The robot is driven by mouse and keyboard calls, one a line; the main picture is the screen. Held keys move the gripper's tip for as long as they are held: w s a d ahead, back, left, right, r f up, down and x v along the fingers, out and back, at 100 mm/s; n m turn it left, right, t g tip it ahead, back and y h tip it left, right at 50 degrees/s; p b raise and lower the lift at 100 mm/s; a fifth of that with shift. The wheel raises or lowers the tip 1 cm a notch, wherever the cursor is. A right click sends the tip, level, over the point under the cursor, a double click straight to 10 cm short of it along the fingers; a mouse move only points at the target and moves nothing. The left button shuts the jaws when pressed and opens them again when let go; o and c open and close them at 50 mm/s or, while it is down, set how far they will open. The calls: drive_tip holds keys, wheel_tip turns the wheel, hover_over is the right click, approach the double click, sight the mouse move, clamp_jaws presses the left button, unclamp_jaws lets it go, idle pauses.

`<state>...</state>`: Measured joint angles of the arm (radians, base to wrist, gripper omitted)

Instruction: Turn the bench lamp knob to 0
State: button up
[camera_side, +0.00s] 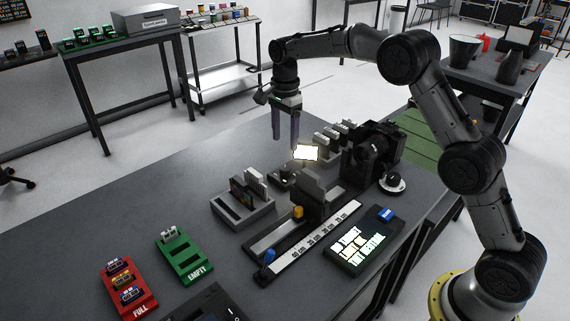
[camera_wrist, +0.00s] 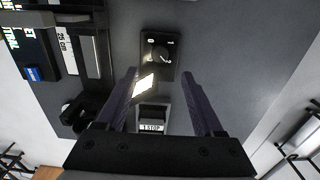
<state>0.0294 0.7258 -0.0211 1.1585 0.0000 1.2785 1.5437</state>
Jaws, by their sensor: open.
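The bench lamp's lit panel (camera_side: 305,152) glows white near the middle of the bench in the side view. It also shows in the wrist view (camera_wrist: 145,86), beside my left finger. A small black box with a round dark knob (camera_wrist: 160,54) and pale markings lies ahead of my fingertips in the wrist view. In the side view the knob is hard to make out. My gripper (camera_side: 285,145) points down above the bench, open and empty. Its two fingers (camera_wrist: 160,76) are wide apart, clear of the knob.
A grey slotted block (camera_side: 243,212), a long ruled rail (camera_side: 318,240) and a black camera-like device (camera_side: 372,150) stand close by. Red (camera_side: 140,306) and green (camera_side: 196,270) trays lie at the left front.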

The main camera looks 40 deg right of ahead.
sight(285, 167)
wheel_tip(285, 167, down, 9)
drive_tip(key=shift+f, duration=0.15)
idle(0.4)
clamp_jaws()
